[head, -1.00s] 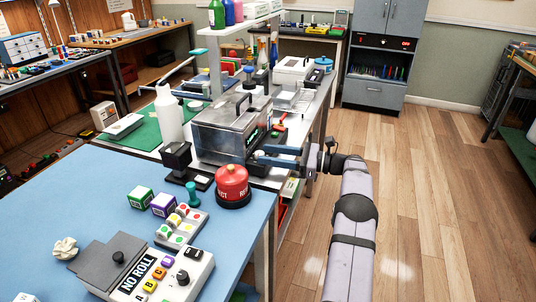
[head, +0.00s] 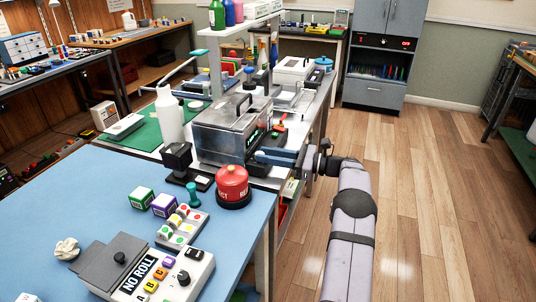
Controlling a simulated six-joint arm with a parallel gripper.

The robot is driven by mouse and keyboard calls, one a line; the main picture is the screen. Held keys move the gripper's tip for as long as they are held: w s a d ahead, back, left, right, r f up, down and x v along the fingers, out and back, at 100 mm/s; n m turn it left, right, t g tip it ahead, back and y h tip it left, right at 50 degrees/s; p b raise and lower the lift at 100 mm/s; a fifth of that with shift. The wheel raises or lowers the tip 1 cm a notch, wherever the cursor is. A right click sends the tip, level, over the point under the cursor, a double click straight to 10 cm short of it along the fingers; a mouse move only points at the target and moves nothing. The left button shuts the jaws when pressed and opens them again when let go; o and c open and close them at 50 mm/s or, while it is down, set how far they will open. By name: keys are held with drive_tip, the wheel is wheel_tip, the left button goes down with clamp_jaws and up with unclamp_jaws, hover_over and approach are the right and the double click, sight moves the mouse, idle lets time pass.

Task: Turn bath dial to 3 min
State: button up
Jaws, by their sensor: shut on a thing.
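The bath (head: 218,140) is a grey metal box with a clear-looking lid and a black handle on top, at the right edge of the near bench. A dark panel with small green marks (head: 258,134) is on its right-hand face; I cannot read it. My gripper (head: 261,157) reaches in from the right, its blue fingers against the lower part of that face. It is shut on the bath dial, which the fingers hide. The dial's setting cannot be seen.
A red domed button (head: 232,183) and a black stand (head: 178,160) are close in front of the bath. A white bottle (head: 168,115) stands to its left. A red-handled item (head: 280,122) lies behind the gripper. The floor right of the bench is clear.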

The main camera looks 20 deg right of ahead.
drive_tip(key=shift+r+m+t+h+p, duration=0.25)
drive_tip(key=shift+m+t+h+p, duration=0.05)
drive_tip(key=shift+t, duration=0.1)
drive_tip(key=shift+s+f+t+h, duration=0.1)
drive_tip(key=shift+f+t+h, duration=0.1)
drive_tip(key=shift+t+h, duration=0.15)
drive_tip(key=o, duration=1)
drive_tip(key=shift+o, duration=0.2)
drive_tip(key=shift+s, duration=0.1)
drive_tip(key=v, duration=0.7)
drive_tip(key=shift+d, duration=0.1)
